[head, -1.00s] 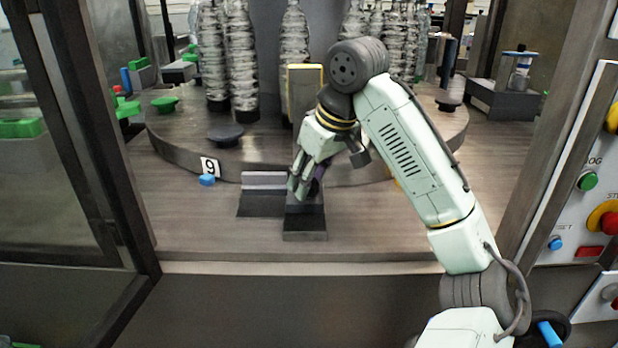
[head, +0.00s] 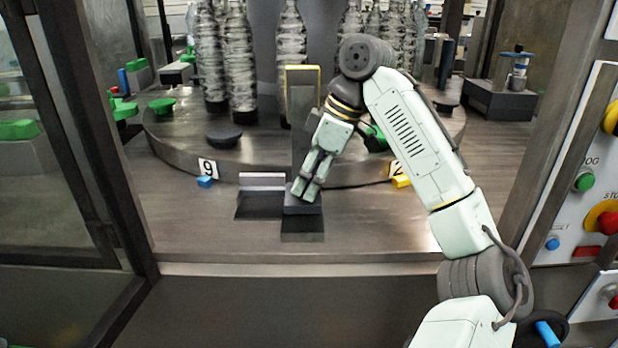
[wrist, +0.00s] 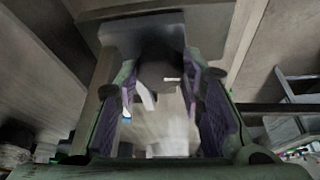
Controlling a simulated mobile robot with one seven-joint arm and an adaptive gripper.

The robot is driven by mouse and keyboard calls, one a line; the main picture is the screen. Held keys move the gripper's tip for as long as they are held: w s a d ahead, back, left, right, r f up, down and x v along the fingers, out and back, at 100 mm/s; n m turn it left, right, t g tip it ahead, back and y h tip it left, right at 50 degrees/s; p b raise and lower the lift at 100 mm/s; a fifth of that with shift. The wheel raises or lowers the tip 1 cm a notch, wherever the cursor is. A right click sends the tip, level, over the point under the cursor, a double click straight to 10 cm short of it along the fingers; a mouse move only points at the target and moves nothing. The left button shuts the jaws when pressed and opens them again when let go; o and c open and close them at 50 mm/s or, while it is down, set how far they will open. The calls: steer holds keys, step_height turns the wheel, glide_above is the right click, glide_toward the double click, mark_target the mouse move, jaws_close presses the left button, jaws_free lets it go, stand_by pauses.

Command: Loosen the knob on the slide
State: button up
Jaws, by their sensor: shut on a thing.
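The slide (head: 302,225) is a dark block on the machine bed below the round table, with an upright post (head: 301,90) behind it. My gripper (head: 306,192) points down onto the slide, its fingers close together. In the wrist view, my gripper (wrist: 163,92) has purple-padded fingers on both sides of a dark round knob (wrist: 158,66) with a small white mark. The fingers are shut on the knob. The head view hides the knob behind the fingers.
The round table (head: 180,155) carries several wrapped bottles (head: 240,60) behind my gripper. A pale bar (head: 262,180) lies left of the slide. A number 9 tag (head: 207,168) and a blue piece (head: 205,182) are further left. Bare bed (head: 400,230) lies to the right.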

stand_by(0.4)
steer(key=o, duration=1.1)
steer(key=shift+o, duration=0.2)
